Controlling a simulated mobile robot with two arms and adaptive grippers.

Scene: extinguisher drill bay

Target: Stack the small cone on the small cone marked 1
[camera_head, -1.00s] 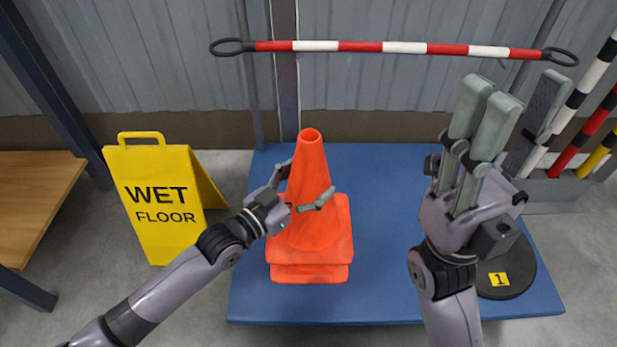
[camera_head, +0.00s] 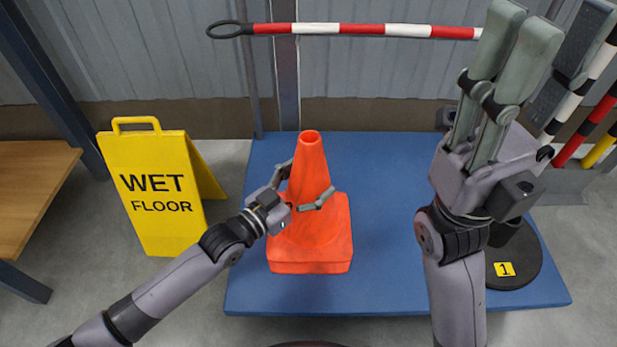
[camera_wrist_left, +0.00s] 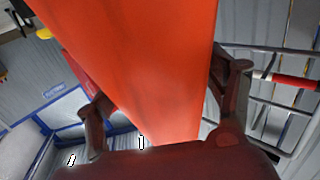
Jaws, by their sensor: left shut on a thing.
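An orange cone (camera_head: 311,172) stands upright on the blue mat (camera_head: 390,285). My left gripper (camera_head: 306,183) is shut on it, fingers on both sides of its body. The cone also fills the middle of the left wrist view (camera_wrist_left: 140,60). Only a thin lower base edge (camera_head: 310,268) shows under its base, so a second orange cone appears nested beneath it; the rest is hidden. I see no number on the orange cones. My right gripper (camera_head: 550,25) is raised at the right, fingers apart and empty.
A yellow wet floor sign (camera_head: 155,200) stands left of the mat. A black round base (camera_head: 525,255) with a yellow 1 label (camera_head: 504,269) is at the mat's right. A red and white bar (camera_head: 365,30) spans the back. A wooden bench (camera_head: 35,190) is far left.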

